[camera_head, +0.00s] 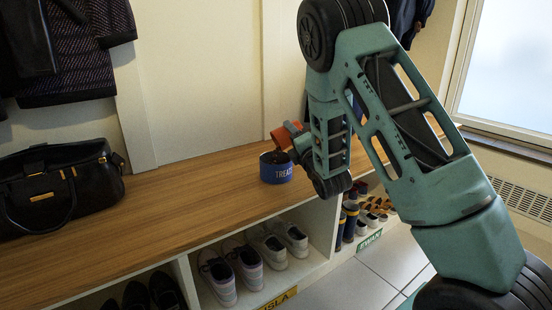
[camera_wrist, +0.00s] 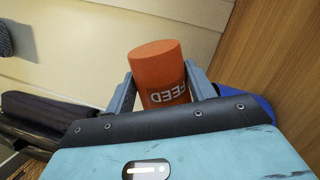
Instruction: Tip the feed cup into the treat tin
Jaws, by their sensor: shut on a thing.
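The feed cup (camera_head: 281,138) is orange, with "FEED" printed upside down on its side in the wrist view (camera_wrist: 158,62). My gripper (camera_wrist: 161,84) is shut on the cup, one finger on each side. The cup is tilted, its lower end just above the treat tin. The treat tin (camera_head: 276,174) is a blue, upright, lettered tin on the wooden bench top. Dark brown matter shows at the tin's mouth, but I cannot tell whether it is falling or lying there. A blue edge of the tin (camera_wrist: 262,106) shows behind my gripper in the wrist view.
The wooden bench top (camera_head: 170,215) is clear between the tin and a black handbag (camera_head: 58,187) at the left. Shoes (camera_head: 247,262) fill the cubbies below. Coats (camera_head: 75,45) hang above the bench at the left. The wall is close behind the tin.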

